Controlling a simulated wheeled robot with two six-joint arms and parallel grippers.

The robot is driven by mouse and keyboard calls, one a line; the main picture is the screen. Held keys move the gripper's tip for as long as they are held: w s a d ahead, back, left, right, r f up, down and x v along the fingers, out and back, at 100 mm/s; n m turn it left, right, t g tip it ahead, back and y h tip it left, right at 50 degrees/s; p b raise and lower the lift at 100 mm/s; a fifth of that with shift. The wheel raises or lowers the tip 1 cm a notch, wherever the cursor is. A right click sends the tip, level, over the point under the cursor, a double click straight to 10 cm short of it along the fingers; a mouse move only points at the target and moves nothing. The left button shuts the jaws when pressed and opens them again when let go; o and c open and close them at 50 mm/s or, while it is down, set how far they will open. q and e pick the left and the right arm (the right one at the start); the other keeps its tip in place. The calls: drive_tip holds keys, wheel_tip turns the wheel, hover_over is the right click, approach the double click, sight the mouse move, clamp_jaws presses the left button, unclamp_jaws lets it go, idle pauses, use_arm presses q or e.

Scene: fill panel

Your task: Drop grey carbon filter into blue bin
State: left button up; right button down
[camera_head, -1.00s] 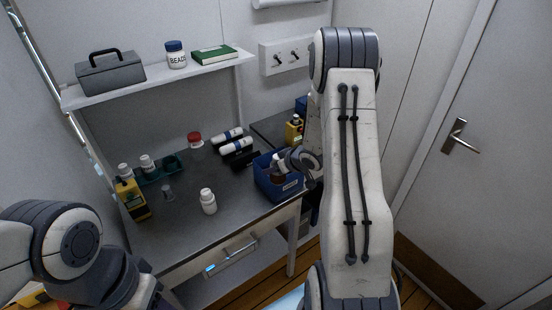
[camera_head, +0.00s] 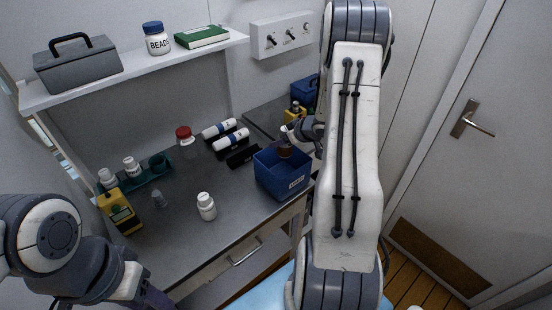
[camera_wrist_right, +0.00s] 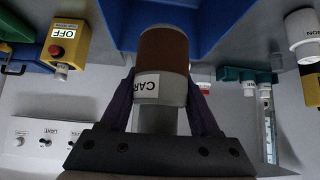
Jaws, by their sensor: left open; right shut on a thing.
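The carbon filter (camera_wrist_right: 161,60) has a brown body and a pale end with a label reading "CAR" in the right wrist view. My right gripper (camera_wrist_right: 160,105) is shut on it, with a purple finger on each side. In the head view the filter's brown part (camera_head: 285,151) shows at the far rim of the blue bin (camera_head: 281,179), a box on the bench's right front corner. My right arm hides part of that gripper. The bin's blue wall (camera_wrist_right: 205,18) is beyond the filter in the wrist view. My left gripper (camera_head: 152,297) is open and empty at the lower left, partly cut off.
On the bench are a white bottle (camera_head: 206,206), a red-capped jar (camera_head: 187,141), white cylinders (camera_head: 231,139), a yellow device (camera_head: 119,211) and a green rack (camera_head: 147,173). A yellow switch box (camera_head: 297,110) stands behind the bin. A shelf (camera_head: 130,73) hangs above.

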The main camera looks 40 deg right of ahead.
drive_tip(key=shift+w+a+f, duration=0.1)
drive_tip(key=shift+w+f, duration=0.25)
drive_tip(key=shift+f, duration=0.3)
drive_tip(key=shift+w+f+b, duration=0.1)
drive_tip(key=shift+f+b, duration=0.2)
drive_tip(key=shift+b, duration=0.05)
hover_over(278, 176)
wheel_tip(278, 176, down, 5)
wheel_tip(278, 176, down, 4)
drive_tip(key=shift+f+p, duration=0.2)
drive_tip(key=shift+p, duration=0.1)
use_arm(q)
drive_tip(key=shift+w+d+f, duration=0.1)
drive_tip(key=shift+w+f, duration=0.3)
drive_tip(key=shift+w, duration=0.05)
use_arm(e)
drive_tip(key=shift+f+b, duration=0.5)
drive_tip(key=shift+f, duration=0.1)
use_arm(q)
drive_tip(key=shift+f, duration=0.4)
use_arm(e)
drive_tip(key=shift+c, duration=0.6)
unclamp_jaws()
